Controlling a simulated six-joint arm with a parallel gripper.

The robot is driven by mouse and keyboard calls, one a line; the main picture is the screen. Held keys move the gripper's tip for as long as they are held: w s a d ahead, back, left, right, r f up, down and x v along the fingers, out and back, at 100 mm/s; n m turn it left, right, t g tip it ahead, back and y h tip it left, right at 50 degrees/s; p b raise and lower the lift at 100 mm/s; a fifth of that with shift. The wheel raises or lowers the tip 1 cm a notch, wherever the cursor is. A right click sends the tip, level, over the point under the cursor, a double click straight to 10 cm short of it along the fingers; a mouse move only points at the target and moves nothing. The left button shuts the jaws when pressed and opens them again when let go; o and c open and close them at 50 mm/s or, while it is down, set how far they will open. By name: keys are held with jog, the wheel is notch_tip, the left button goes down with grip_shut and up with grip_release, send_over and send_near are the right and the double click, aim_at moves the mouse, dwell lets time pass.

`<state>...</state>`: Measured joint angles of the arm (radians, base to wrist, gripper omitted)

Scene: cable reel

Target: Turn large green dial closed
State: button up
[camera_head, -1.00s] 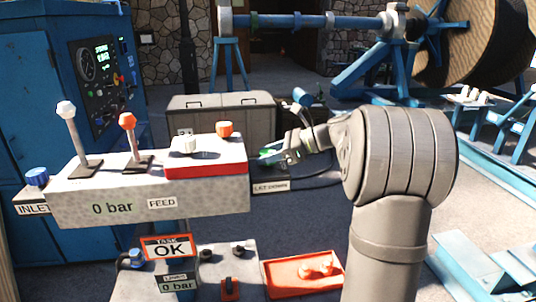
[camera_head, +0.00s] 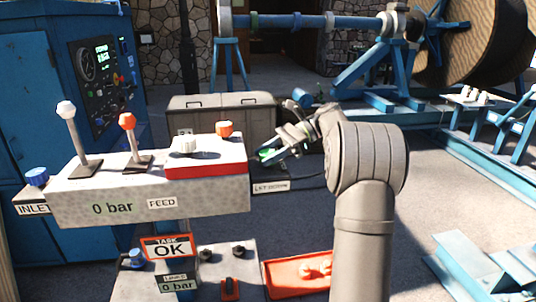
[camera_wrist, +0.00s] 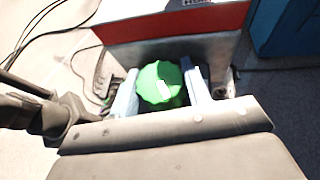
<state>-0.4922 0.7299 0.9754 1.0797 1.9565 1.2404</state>
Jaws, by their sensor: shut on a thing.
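The large green dial (camera_wrist: 160,84) is a knobbed green wheel with a white mark on its face. It sits at the side of the grey control box, and in the head view only a small part of it (camera_head: 266,154) shows beside the fingers. My gripper (camera_wrist: 162,92) has one finger on each side of the dial and is shut on it. In the head view my gripper (camera_head: 276,150) reaches in from the right, above the "LET DOWN" label (camera_head: 271,188).
The control box (camera_head: 130,205) carries a white-knobbed lever (camera_head: 66,110), an orange-knobbed lever (camera_head: 127,121), a white knob (camera_head: 184,146) and an orange knob (camera_head: 225,129). A blue knob (camera_head: 36,176) is at its left end. A red tray (camera_head: 299,273) lies below. A cable reel (camera_head: 487,48) stands behind.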

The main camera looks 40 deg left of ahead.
dwell(0.5)
jog(key=o, duration=1)
jog(key=m+t+y, duration=0.4)
jog(key=m+t, duration=0.1)
jog(key=m, duration=0.1)
jog(key=shift+s+y, duration=0.1)
jog(key=shift+y, duration=0.2)
jog(key=v, duration=1.7)
jog(key=d+f+t+h, duration=0.2)
jog(key=d+t, duration=0.2)
jog(key=d, duration=0.6)
jog(key=w+d+f+t+h, duration=0.1)
jog(key=d+t, duration=0.4)
jog(key=d, duration=0.5)
notch_tip(320, 180, down, 2)
jog(key=shift+d+f+n+h, duration=0.1)
jog(key=shift+d+n+h, duration=0.3)
jog(key=shift+h, duration=0.5)
